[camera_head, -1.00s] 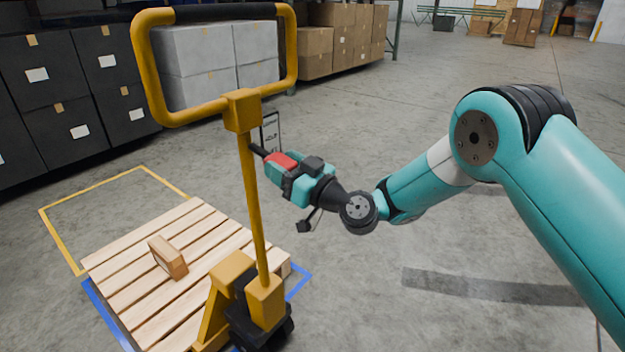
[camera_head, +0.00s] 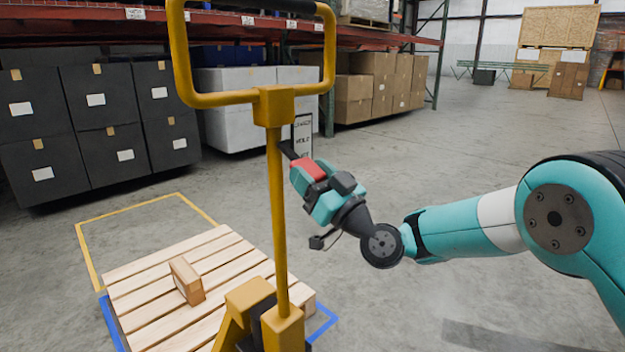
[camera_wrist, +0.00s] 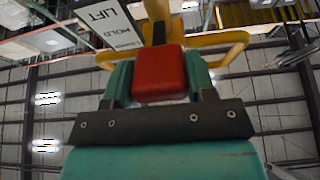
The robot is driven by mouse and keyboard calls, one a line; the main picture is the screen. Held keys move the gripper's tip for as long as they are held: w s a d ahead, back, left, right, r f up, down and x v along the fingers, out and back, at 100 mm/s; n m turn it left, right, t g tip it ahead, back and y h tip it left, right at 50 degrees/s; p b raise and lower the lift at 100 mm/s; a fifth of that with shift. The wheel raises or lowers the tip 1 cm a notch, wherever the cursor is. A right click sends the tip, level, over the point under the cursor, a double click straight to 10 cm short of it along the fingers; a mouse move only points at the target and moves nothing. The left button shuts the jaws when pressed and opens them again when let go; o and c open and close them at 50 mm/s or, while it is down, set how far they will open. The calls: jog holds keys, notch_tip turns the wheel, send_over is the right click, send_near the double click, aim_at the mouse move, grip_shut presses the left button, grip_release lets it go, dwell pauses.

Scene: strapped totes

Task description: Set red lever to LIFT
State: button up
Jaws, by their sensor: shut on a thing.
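The red lever (camera_head: 308,170) sticks out to the right of the yellow pallet jack's column (camera_head: 278,210), angled down and to the right on a black stem. My gripper (camera_head: 314,180) is shut on its red grip. In the wrist view the red grip (camera_wrist: 160,75) sits between the teal jaws. A white label plate (camera_head: 302,133) stands behind the lever beside the column. In the wrist view the word LIFT shows on the plate (camera_wrist: 103,15), left of the grip. I cannot tell which mark the lever lines up with.
The jack's yellow loop handle (camera_head: 255,99) rises above the lever. A wooden pallet (camera_head: 235,255) with a small brown box (camera_head: 187,281) lies at left. Dark bins (camera_head: 120,125) and cartons (camera_head: 375,90) stand behind. The floor at right is clear.

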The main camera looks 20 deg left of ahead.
jog(key=shift+r, duration=0.1)
jog(key=o, duration=1.3)
jog(key=shift+d+f, duration=0.2)
jog(key=shift+f, duration=0.05)
jog(key=b+v, duration=1.7)
jog(key=b, duration=0.4)
jog(key=shift+s, duration=0.1)
jog(key=shift+r, duration=0.1)
